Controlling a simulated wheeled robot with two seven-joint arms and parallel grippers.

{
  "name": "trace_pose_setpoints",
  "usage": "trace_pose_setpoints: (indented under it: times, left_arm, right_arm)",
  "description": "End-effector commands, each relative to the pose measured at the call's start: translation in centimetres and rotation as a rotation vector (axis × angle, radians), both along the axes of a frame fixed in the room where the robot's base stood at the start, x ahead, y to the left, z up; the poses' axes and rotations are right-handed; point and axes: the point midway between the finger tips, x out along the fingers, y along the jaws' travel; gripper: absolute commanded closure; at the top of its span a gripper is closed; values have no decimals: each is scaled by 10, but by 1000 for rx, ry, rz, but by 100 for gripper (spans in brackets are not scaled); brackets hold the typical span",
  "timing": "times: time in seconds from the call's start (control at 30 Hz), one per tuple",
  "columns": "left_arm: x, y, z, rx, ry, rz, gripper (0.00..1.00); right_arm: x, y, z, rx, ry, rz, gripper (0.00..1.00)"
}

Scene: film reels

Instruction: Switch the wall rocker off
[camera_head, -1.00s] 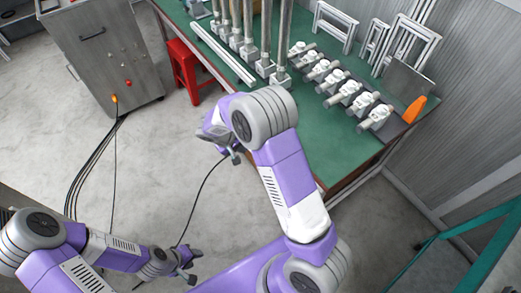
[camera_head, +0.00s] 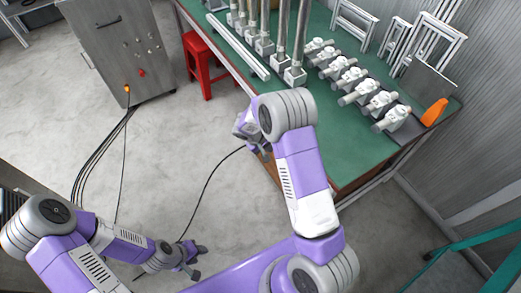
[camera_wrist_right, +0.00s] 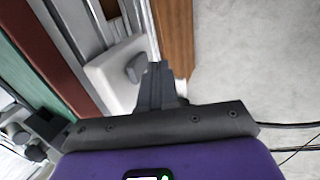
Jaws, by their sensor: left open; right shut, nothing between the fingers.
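In the right wrist view, a white plate (camera_wrist_right: 108,76) with a small grey rocker (camera_wrist_right: 136,68) is at the upper left of centre. My right gripper (camera_wrist_right: 160,68) is shut and empty, with its fingertips just right of the rocker in the picture. I cannot tell whether they touch it. In the head view, my right gripper (camera_head: 265,150) is beside the green table's (camera_head: 345,165) near side, partly hidden by its own wrist, and the rocker is not visible there. My left gripper (camera_head: 192,261) is open and empty, low over the floor.
The table carries upright metal posts (camera_head: 297,45), several white valve-like fittings (camera_head: 350,73) and an orange item (camera_head: 434,112). A red stool (camera_head: 199,55) and a grey cabinet (camera_head: 112,50) stand to the left. Black cables cross the floor. A teal frame (camera_head: 470,243) is at lower right.

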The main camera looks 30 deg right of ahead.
Motion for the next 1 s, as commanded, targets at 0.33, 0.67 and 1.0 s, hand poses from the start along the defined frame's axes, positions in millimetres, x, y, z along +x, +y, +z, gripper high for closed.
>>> trace_pose_setpoints:
  times: [0.33, 0.67, 1.0]
  left_arm:
    - [0, 0, -2, 0, 0, 0, 57]
    - [0, 0, 9, 0, 0, 0, 57]
    - [0, 0, 21, 0, 0, 0, 57]
  right_arm:
    - [1, -13, 3, 0, 1, 2, 100]
    - [0, -19, 7, 45, 9, -5, 100]
    - [1, -25, 7, 138, 16, 1, 100]
